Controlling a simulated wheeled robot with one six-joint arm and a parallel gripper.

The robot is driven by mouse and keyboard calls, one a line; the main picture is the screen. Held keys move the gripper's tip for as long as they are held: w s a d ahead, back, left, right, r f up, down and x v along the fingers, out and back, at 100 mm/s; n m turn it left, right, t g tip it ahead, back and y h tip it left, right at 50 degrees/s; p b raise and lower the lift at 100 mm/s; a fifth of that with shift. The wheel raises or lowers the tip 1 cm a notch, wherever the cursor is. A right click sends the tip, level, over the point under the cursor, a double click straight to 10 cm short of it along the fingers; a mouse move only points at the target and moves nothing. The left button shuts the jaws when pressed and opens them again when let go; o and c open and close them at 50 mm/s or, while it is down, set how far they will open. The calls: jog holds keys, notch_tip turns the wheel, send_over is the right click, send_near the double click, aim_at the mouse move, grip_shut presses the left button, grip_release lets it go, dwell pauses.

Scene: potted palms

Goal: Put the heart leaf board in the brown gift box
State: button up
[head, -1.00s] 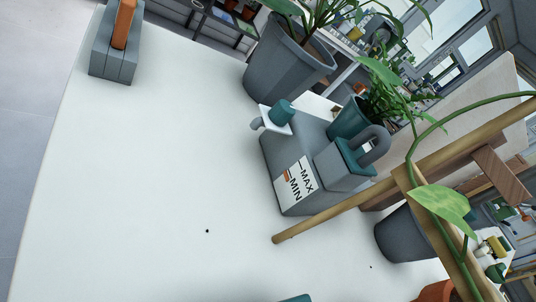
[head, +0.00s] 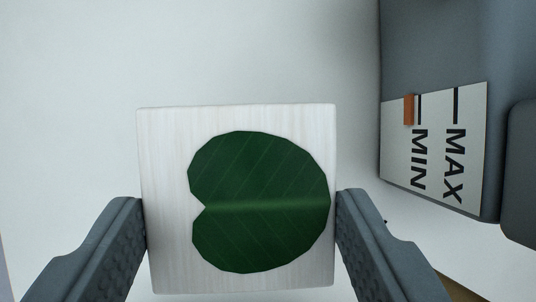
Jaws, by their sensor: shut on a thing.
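The heart leaf board (head: 165,140) is a pale, square wooden board with a dark green heart-shaped leaf on its face. It fills the lower middle of the head view. My gripper (head: 241,215) is shut on it, with one grey finger against its left edge and the other against its right edge. I cannot tell whether the board touches the surface behind it. The brown gift box is not in view.
A grey container (head: 437,45) with a white MIN/MAX label (head: 435,145) stands close on the right. Part of a wooden stick (head: 458,290) shows at the lower right. The white table (head: 250,50) is clear above and left of the board.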

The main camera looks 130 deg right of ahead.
aim_at(246, 209)
jog(key=shift+f, duration=2.9)
jog(key=shift+f, duration=0.1)
jog(key=o, duration=1)
jog(key=v, duration=1.2)
jog(key=shift+r, duration=0.2)
